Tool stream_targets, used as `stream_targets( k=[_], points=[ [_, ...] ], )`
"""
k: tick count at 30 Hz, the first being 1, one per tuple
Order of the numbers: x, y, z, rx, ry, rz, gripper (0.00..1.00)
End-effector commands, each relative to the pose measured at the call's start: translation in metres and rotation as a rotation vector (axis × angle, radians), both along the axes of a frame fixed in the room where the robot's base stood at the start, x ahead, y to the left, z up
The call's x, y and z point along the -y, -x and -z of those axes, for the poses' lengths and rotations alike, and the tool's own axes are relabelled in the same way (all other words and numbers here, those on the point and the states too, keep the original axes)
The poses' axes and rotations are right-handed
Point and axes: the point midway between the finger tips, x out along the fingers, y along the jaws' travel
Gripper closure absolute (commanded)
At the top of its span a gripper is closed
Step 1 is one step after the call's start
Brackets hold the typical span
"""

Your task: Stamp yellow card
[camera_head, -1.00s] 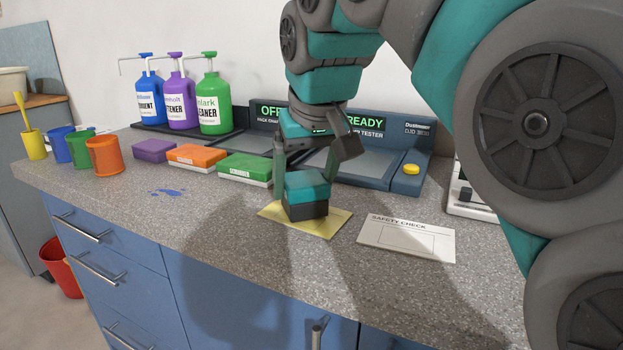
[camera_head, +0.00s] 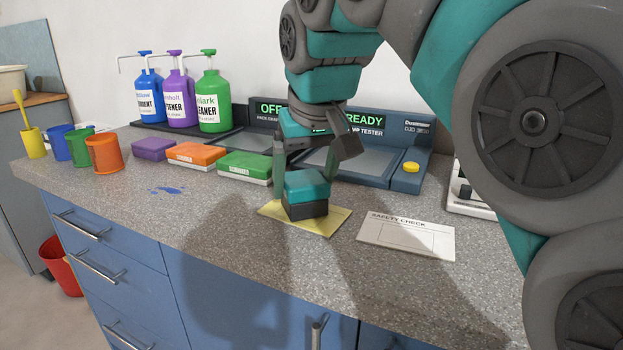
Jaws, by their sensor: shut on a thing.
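The yellow card (camera_head: 333,222) lies flat on the counter near its front edge. A stamp block with a teal top and dark base (camera_head: 307,192) is over the card's middle and hides part of it. It appears to rest on the card. My gripper (camera_head: 306,172) points down from above, its fingers on either side of the block, and is shut on it. Any print under the block is hidden.
A white "SAFETY CHECK" card (camera_head: 408,238) lies just right. Behind stands a tester (camera_head: 405,185) with a yellow button (camera_head: 411,168). Green (camera_head: 245,167), orange (camera_head: 197,155) and purple (camera_head: 154,149) blocks, cups (camera_head: 104,155) and pump bottles (camera_head: 214,100) stand left. A blue spill (camera_head: 168,191) marks the counter.

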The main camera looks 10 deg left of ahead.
Motion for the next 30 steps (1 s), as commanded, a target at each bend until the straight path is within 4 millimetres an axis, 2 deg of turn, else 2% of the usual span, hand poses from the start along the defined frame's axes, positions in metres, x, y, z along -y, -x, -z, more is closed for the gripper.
stream_targets(
  k=[24, 30],
  points=[
    [0.000, -0.002, -0.060, 0.007, -0.003, 0.000, 0.60],
    [0.000, 0.000, -0.069, 0.004, -0.002, 0.000, 0.60]
  ],
)
